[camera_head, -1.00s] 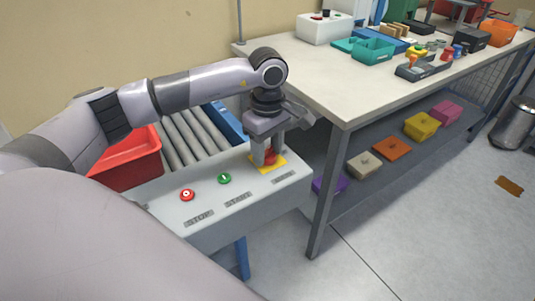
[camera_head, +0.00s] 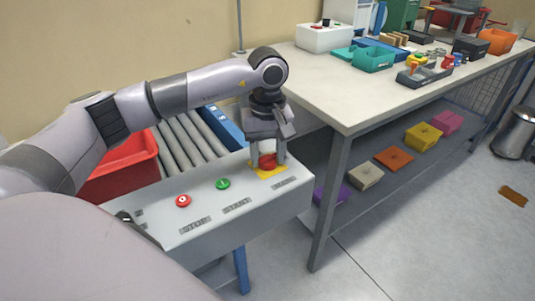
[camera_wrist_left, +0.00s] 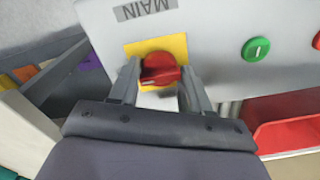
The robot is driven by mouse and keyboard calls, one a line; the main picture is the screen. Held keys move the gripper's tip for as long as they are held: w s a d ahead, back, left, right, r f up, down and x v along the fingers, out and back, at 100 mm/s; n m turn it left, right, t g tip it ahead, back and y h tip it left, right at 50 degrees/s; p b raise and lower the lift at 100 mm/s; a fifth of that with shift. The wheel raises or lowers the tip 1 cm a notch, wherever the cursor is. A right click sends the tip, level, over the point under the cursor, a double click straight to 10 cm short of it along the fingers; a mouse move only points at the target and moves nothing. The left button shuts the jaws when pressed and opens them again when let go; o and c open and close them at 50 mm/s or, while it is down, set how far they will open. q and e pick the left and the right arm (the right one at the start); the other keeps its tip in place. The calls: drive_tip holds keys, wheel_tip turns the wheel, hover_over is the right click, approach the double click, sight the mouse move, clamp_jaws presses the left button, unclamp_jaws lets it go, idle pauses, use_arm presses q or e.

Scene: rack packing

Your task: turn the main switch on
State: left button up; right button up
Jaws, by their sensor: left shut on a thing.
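The main switch is a red knob (camera_head: 267,161) on a yellow plate (camera_head: 258,174) at the right end of the grey control panel (camera_head: 190,225). In the left wrist view the red knob (camera_wrist_left: 160,68) sits between the fingers, on its yellow plate (camera_wrist_left: 133,48), beside the label MAIN (camera_wrist_left: 146,9). My left gripper (camera_head: 268,160) points down from above and is shut on the knob. It also shows in the left wrist view (camera_wrist_left: 158,78), one finger on each side of the knob. My right gripper is not in view.
A red stop button (camera_head: 183,201) and a green start button (camera_head: 223,184) sit left of the switch. Behind the panel are a roller conveyor (camera_head: 180,140) and a red bin (camera_head: 125,165). A table (camera_head: 330,95) with several boxes stands to the right.

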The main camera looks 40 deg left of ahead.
sight(268, 156)
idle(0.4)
use_arm(q)
drive_tip(key=o, duration=1)
drive_tip(key=shift+r, duration=3.65)
